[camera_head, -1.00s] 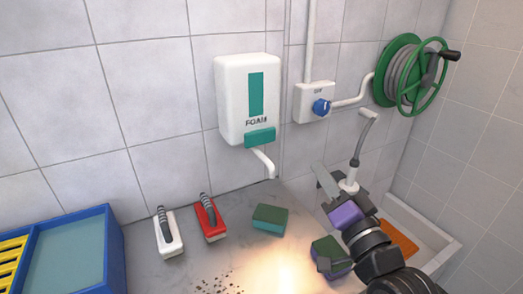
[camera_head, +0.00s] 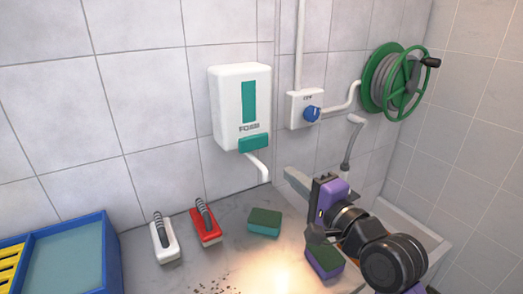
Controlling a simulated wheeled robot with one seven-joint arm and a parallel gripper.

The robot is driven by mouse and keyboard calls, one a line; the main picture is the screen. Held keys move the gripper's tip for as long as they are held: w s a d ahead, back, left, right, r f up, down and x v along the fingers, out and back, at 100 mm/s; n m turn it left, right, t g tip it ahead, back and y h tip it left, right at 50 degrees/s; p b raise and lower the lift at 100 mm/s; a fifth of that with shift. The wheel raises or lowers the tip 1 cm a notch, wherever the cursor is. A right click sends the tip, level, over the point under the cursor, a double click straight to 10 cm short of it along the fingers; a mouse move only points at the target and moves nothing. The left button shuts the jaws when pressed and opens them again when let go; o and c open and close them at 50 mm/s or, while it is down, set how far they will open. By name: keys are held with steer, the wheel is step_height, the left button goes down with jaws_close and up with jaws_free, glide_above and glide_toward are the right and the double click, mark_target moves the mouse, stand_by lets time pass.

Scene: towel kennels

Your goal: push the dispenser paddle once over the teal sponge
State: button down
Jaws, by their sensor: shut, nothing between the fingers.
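The white foam dispenser (camera_head: 226,104) hangs on the tiled wall, with a teal paddle (camera_head: 254,144) at its lower front. Its white spout (camera_head: 260,168) curves down below the paddle. The teal sponge (camera_head: 264,229), with a dark green top, lies on the counter below the spout. No foam shows on it. My gripper (camera_head: 289,173) is shut and empty, its grey fingers pointing up and left. In the picture it is right of the spout and lower than the paddle, apart from both.
A purple sponge with a green top (camera_head: 326,262) lies partly behind my arm. A blue bin (camera_head: 106,250) is far left. A blue-knobbed switch box (camera_head: 304,110), hose reel (camera_head: 384,80) and sink (camera_head: 425,236) are right.

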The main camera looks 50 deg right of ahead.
mark_target(256, 145)
steer(key=x, duration=1.4)
steer(key=shift+f, duration=0.1)
